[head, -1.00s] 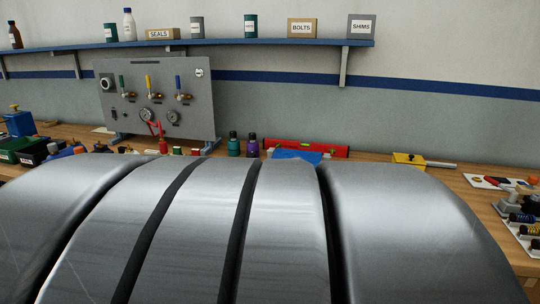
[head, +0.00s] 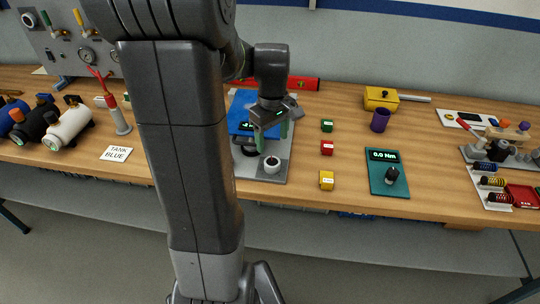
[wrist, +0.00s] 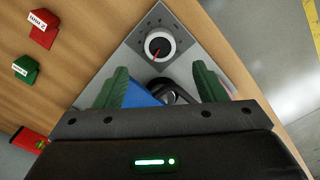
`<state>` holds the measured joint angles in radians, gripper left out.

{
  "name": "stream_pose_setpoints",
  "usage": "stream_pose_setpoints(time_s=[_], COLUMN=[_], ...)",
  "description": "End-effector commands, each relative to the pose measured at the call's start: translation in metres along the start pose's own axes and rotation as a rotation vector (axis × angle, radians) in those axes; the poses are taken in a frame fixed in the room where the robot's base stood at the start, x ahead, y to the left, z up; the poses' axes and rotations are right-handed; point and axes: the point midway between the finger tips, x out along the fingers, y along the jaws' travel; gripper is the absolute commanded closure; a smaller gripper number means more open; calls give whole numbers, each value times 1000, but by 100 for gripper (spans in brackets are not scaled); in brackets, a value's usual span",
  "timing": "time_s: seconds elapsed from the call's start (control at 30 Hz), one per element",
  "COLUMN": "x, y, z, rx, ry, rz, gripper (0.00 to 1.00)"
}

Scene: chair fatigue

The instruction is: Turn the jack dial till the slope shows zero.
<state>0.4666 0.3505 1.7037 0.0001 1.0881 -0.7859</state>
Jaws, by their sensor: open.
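The jack dial (head: 272,165) is a white-rimmed dark knob on the front of a grey base plate (head: 247,187). In the wrist view the dial (wrist: 160,45) shows a red pointer line and tick marks on the plate around it. A blue platform (head: 239,107) stands behind it, with a small dark display (head: 246,126) whose lit green figures are too small to read and partly hidden. My gripper (head: 272,138) hangs above the base plate, behind the dial. Its green fingers (wrist: 162,78) are apart and empty, with the dial beyond their tips.
Green (head: 327,125), red (head: 326,147) and yellow (head: 326,180) blocks stand right of the plate. A teal torque unit (head: 387,172) reads 0.0 Nm. A purple cup (head: 380,120) stands behind it. Tanks (head: 70,125) lie at the left. Bare wood surrounds the blocks.

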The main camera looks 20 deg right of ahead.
Motion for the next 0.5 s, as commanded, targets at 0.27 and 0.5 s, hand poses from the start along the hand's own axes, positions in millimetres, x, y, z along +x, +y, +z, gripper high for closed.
stream_pose_setpoints(time_s=[0.27,0.5], x=[58,81], y=[-1,0], z=[1,0], rx=[0,0], ry=[-4,-1], rz=[-4,0], gripper=[35,35])
